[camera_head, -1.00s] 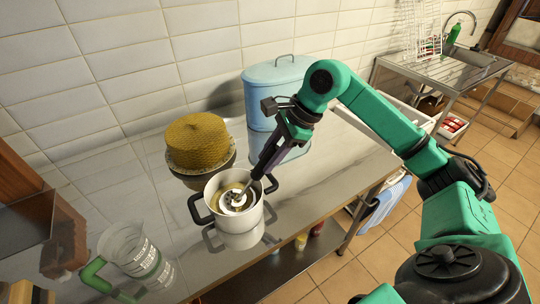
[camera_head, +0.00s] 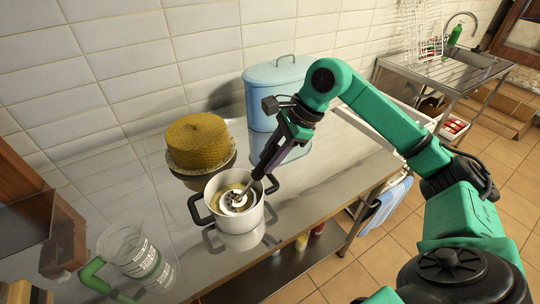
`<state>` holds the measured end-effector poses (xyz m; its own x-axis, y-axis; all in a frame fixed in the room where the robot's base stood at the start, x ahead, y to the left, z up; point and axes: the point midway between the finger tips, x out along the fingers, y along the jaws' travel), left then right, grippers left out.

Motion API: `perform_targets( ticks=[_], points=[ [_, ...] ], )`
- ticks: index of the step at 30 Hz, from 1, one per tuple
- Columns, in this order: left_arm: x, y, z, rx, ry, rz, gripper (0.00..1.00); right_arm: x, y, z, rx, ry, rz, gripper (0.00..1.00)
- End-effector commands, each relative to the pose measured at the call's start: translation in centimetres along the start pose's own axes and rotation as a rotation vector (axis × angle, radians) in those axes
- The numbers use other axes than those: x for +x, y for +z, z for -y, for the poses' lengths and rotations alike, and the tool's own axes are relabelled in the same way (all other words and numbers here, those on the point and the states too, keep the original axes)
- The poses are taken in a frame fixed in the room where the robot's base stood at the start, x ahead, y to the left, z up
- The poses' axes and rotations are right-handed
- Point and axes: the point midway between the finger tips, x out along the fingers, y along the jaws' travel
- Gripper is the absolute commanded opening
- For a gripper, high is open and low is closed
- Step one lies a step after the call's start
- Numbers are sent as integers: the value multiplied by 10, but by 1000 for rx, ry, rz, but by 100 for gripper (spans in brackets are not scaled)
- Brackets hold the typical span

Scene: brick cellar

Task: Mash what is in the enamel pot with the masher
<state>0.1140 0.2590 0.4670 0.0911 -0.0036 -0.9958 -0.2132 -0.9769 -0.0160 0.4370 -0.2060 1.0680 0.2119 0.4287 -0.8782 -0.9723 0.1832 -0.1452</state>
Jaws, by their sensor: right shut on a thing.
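The enamel pot (camera_head: 240,221) is white with dark side handles and stands on the shiny steel counter. Something yellowish shows inside it. The masher (camera_head: 239,199) has a pale round head down in the pot, and its dark handle slants up to the right. My right gripper (camera_head: 272,160) is shut on the masher's handle, above and right of the pot. The masher head hides part of the pot's contents. My left gripper is not in view.
A yellow woven-textured round block (camera_head: 198,142) stands behind the pot, and a light blue lidded bin (camera_head: 272,92) stands against the tiled wall. A clear jug with a green handle (camera_head: 135,258) is at the front left. The counter (camera_head: 325,177) is clear to the pot's right.

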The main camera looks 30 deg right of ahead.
Motion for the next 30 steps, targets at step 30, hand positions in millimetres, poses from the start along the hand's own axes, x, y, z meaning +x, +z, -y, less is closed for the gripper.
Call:
perform_targets(
  ticks=[30],
  points=[
    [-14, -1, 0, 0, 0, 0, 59, -18, 10, 3, 0, -2, 1, 0]
  ],
)
